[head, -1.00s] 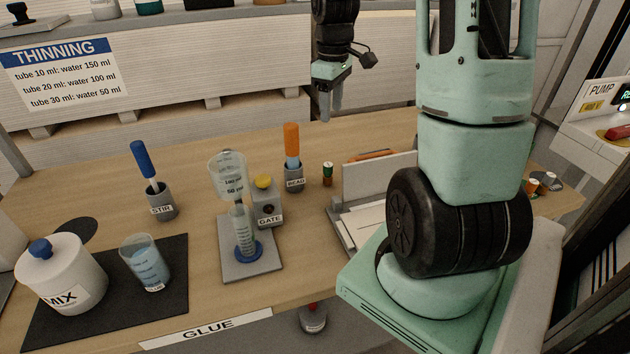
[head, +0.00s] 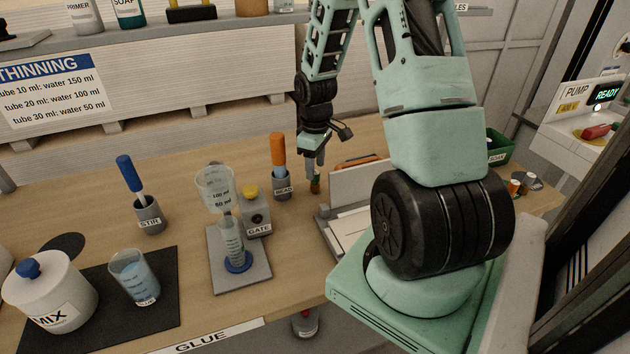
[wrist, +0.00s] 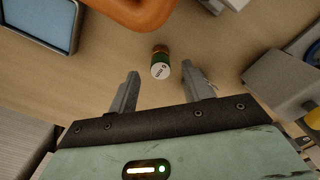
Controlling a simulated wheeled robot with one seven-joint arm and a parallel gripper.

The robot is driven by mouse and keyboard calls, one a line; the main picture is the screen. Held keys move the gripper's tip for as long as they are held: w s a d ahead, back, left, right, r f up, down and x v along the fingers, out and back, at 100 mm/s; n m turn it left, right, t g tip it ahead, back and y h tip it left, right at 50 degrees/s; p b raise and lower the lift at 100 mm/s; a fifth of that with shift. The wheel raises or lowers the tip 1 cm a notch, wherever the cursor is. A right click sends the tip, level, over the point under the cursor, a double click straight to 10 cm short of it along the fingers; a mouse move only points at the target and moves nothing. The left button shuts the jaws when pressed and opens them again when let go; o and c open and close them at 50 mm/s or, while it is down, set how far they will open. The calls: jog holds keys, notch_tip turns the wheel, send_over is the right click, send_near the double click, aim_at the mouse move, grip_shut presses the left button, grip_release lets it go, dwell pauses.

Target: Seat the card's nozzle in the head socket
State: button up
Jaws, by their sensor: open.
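A small green and orange cylinder (head: 316,184) stands on the table below my gripper in the head view. In the wrist view the same cylinder (wrist: 161,63) has a pale marked end and lies in line with the gap between my fingers. My gripper (head: 315,172) is open and points down, its fingertips at or just above the cylinder's top. It also shows in the wrist view (wrist: 160,76), with one finger on each side and nothing clamped. More small coloured cylinders (head: 522,184) stand at the right. I cannot make out a head socket or the card.
The BEAD holder (head: 281,187) with its orange-handled tool and the GATE block (head: 256,218) stand close left of my gripper. A grey upright panel (head: 358,185) is close on its right. A green bin (head: 499,148) stands farther right. The THINNING sign (head: 50,88) hangs behind.

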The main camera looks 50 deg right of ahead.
aim_at(315, 182)
jog(key=shift+f, duration=1.55)
grip_shut()
jog(key=shift+r, duration=0.15)
